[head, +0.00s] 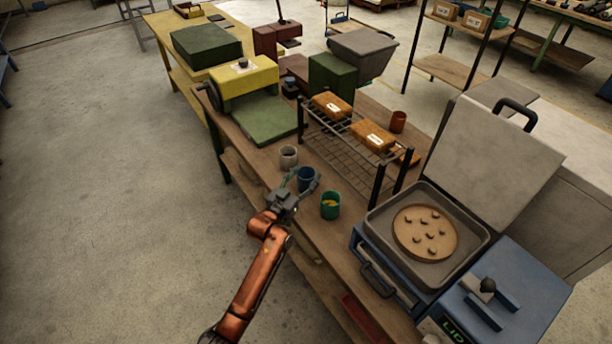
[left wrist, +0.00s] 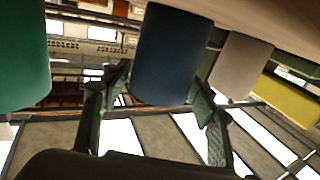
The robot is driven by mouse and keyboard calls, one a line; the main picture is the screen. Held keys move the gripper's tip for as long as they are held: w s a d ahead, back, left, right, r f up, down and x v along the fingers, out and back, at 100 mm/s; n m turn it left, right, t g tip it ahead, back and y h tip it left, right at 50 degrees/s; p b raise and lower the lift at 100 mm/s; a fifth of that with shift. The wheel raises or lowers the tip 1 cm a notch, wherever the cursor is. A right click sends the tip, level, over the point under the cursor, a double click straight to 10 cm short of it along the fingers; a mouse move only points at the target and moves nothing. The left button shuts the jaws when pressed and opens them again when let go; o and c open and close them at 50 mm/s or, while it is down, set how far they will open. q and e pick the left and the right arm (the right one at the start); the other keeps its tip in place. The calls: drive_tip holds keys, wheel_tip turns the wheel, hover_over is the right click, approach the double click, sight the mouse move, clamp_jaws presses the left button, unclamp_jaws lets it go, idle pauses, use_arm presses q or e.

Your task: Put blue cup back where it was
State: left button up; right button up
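The blue cup (head: 306,177) stands upright on the workbench (head: 262,178), between a white-grey cup (head: 289,156) and a green cup (head: 330,206) with something yellow inside. My left gripper (head: 306,179) has one finger on each side of the blue cup, both seemingly touching its wall. In the left wrist view, which is upside down, the blue cup (left wrist: 170,55) fills the gap between the two fingertips. The green cup (left wrist: 22,55) and the grey cup (left wrist: 240,65) flank it there. The blue cup's base is hidden. My right gripper is not in view.
A wire rack (head: 345,150) with orange-brown packages stands behind the cups. A red-brown cup (head: 398,121) is beyond it. A blue machine with an open lid (head: 495,155) stands at right, and a green and yellow machine (head: 245,82) at far left of the bench.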

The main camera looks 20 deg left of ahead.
use_arm(q)
drive_tip(key=shift+o, duration=1.1)
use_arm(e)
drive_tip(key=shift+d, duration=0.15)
use_arm(q)
drive_tip(key=shift+s+r, duration=0.1)
drive_tip(key=shift+s, duration=0.15)
drive_tip(key=p+v, duration=0.2)
drive_tip(key=v, duration=0.9)
drive_tip(key=shift+s, duration=0.25)
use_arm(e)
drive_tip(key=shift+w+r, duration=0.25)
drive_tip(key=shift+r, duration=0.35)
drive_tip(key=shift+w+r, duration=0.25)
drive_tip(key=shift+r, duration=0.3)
use_arm(q)
drive_tip(key=shift+a, duration=0.2)
